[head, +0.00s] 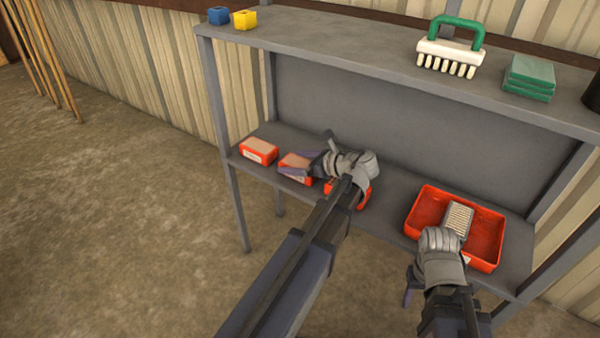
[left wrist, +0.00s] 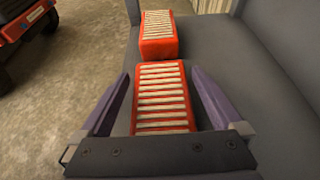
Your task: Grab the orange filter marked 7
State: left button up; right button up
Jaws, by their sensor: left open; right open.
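Three orange filters with pale ribbed tops sit in a row on the lower shelf in the head view: a left one (head: 259,151), a middle one (head: 294,166) and a right one (head: 363,198), mostly hidden by my left arm. Their front labels are too small to read. My left gripper (head: 305,165) is open over the middle filter. In the left wrist view its fingers (left wrist: 160,95) stand on either side of a filter (left wrist: 161,100), with another filter (left wrist: 158,38) just beyond. My right gripper (head: 439,243) is open at the front of the orange tray.
The orange tray (head: 425,207) on the right of the lower shelf holds a pale ribbed block (head: 458,217). The upper shelf (head: 350,40) overhangs behind, carrying a blue block, a yellow block, a green-handled brush (head: 450,55), green pads (head: 530,75) and a dark object.

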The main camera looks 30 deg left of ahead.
aim_at(293, 161)
pick_arm(q)
jog(key=shift+a+f, duration=0.2)
jog(key=shift+a, duration=0.25)
jog(key=c, duration=1.3)
jog(key=shift+o, duration=0.2)
jog(key=shift+r, duration=0.1)
notch_tip(293, 161, up, 10)
jog(key=p, duration=1)
